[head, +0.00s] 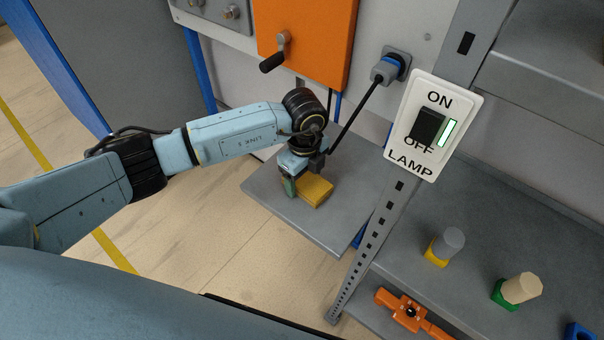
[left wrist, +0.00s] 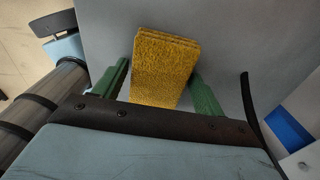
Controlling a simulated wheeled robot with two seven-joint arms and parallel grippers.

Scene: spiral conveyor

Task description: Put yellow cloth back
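The yellow cloth (head: 316,191) is a thick folded block on a small grey shelf (head: 268,202). My left gripper (head: 300,183) is low over the shelf, at the cloth's near-left end. In the left wrist view the cloth (left wrist: 163,68) lies between the two green fingers of my left gripper (left wrist: 160,72). The fingers are spread wide, with narrow gaps beside the cloth, so the gripper looks open around it. Part of the cloth is hidden by the gripper in the head view. My right gripper is not in view.
An orange panel with a black-handled crank (head: 273,61) and a plugged-in cable (head: 384,71) are on the wall behind. A lamp switch (head: 431,126) is on the post to the right.

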